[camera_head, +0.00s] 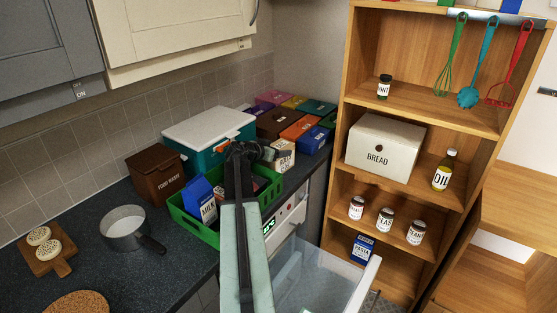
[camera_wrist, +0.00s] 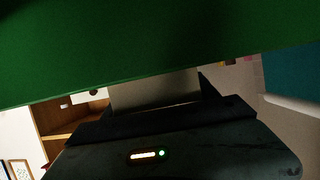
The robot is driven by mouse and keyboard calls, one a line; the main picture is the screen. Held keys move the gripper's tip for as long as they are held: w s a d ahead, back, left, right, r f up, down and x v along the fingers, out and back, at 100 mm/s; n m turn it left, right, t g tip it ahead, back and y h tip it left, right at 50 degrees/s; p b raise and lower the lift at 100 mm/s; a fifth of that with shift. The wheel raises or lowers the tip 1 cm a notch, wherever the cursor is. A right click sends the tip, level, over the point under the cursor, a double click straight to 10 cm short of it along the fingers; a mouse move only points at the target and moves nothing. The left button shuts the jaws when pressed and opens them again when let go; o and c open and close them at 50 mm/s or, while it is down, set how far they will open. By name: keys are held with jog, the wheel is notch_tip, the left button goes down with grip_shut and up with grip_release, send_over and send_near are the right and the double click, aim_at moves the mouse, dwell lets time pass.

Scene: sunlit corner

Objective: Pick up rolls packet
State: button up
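A cream packet with dark lettering (camera_head: 282,157) stands at the far right end of the green crate (camera_head: 196,230), just right of my gripper. It looks like the rolls packet, but the lettering is too small to read surely. My gripper (camera_head: 250,152) is over the crate, and my arm hides part of the crate's inside. In the wrist view a dark green surface (camera_wrist: 150,45) fills the top, very close to the camera. My gripper's fingertips are not clear in either view, so I cannot tell whether it is open or shut.
A blue milk carton (camera_head: 203,203) stands in the crate. A teal cool box with a white lid (camera_head: 207,127) is behind it. Several coloured boxes (camera_head: 298,127) are at the back. An open drawer (camera_head: 325,277) is below right. A wooden shelf (camera_head: 414,98) stands at right.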

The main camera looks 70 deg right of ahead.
jog(key=c, duration=1)
notch_tip(320, 180, up, 10)
jog(key=p, duration=1)
jog(key=shift+r, duration=0.15)
